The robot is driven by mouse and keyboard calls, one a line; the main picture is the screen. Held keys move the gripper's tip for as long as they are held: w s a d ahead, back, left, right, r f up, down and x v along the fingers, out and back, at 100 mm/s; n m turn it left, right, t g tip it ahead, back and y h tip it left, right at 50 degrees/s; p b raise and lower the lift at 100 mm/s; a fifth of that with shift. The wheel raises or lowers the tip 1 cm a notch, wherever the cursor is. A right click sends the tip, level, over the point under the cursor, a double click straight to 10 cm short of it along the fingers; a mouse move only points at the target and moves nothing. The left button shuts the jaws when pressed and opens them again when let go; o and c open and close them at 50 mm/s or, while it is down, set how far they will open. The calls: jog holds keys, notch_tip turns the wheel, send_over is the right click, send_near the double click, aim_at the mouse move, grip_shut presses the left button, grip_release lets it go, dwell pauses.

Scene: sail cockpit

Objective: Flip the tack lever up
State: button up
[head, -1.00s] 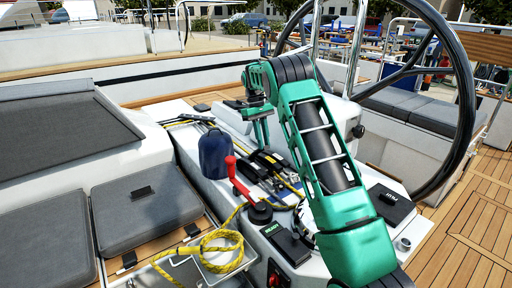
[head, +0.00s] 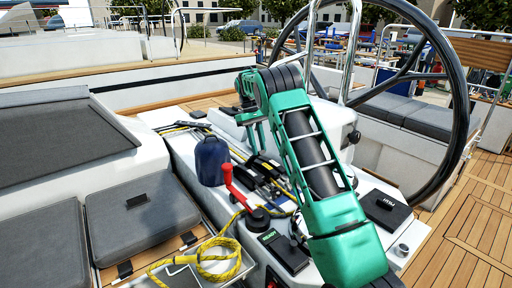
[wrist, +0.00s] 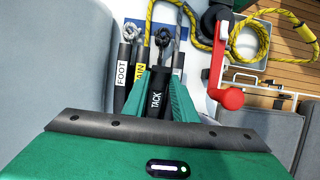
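The tack lever (wrist: 156,98) is black with a white TACK label. In the wrist view it lies between the two green fingers of my gripper (wrist: 160,80) and looks larger than the levers beside it. A finger is close along each side of it; I cannot tell whether they press on it. In the head view my gripper (head: 254,136) points down over the row of levers (head: 262,168), and the arm's green links partly hide that row. The tack lever's exact angle cannot be told.
A FOOT lever (wrist: 122,74) and another labelled lever lie just left of the tack lever in the wrist view. A red winch handle (head: 235,188) and a blue jug (head: 211,160) stand close by. A yellow rope (head: 218,258) is coiled in front. The steering wheel (head: 455,130) rises at right.

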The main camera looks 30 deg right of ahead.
jog(key=v, duration=0.7)
jog(key=shift+w+r, duration=0.2)
